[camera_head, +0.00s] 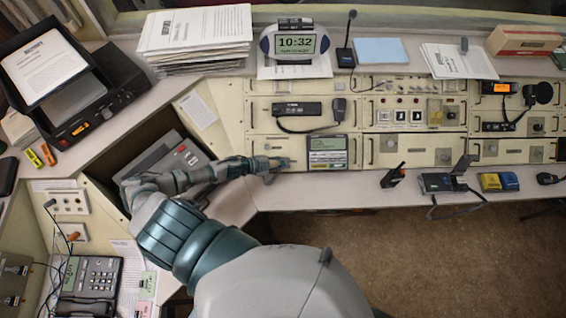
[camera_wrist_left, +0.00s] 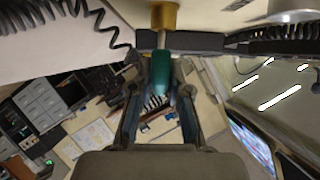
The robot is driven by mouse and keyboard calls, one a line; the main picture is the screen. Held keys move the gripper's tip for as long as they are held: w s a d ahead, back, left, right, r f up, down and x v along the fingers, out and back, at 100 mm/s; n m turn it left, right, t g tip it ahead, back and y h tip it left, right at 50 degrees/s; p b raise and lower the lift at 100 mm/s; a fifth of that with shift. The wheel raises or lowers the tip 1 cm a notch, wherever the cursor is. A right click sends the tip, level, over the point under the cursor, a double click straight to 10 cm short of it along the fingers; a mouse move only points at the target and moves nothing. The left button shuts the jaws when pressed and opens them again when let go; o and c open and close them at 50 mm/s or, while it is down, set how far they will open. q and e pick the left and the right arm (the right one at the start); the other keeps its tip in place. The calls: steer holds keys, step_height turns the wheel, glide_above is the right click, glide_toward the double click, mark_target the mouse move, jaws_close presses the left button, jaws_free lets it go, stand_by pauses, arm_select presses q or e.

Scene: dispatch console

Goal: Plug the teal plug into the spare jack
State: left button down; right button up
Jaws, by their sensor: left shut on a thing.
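My left gripper (camera_head: 283,165) reaches the front of the console panel, left of a small lit screen (camera_head: 328,152). In the left wrist view its two fingers (camera_wrist_left: 160,98) are shut on the teal plug (camera_wrist_left: 161,72). The plug points toward the top of that view. A thin pale shaft lies between the plug and a brass-coloured cylinder (camera_wrist_left: 164,16). The cylinder is in line with the plug; I cannot tell whether it is the spare jack or how far the shaft enters it. In the head view the plug is too small to make out clearly. My right gripper is not in view.
A radio with a coiled-cord handset (camera_head: 298,109) sits above the gripper on the panel. A dark coiled cord (camera_wrist_left: 85,18) hangs at the upper left of the wrist view. A handheld radio (camera_head: 393,176) lies farther right on the console ledge. The ledge (camera_head: 300,190) below the gripper is clear.

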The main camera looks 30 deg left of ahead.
arm_select(q)
steer(key=shift+d+f, duration=0.1)
stand_by(0.3)
stand_by(0.8)
steer(key=shift+w+a+f, duration=0.25)
steer(key=shift+w+f, duration=0.05)
steer(key=shift+f, duration=0.05)
stand_by(0.6)
steer(key=shift+a, duration=0.1)
steer(key=shift+a+f, duration=0.1)
steer(key=shift+f, duration=0.15)
stand_by(0.9)
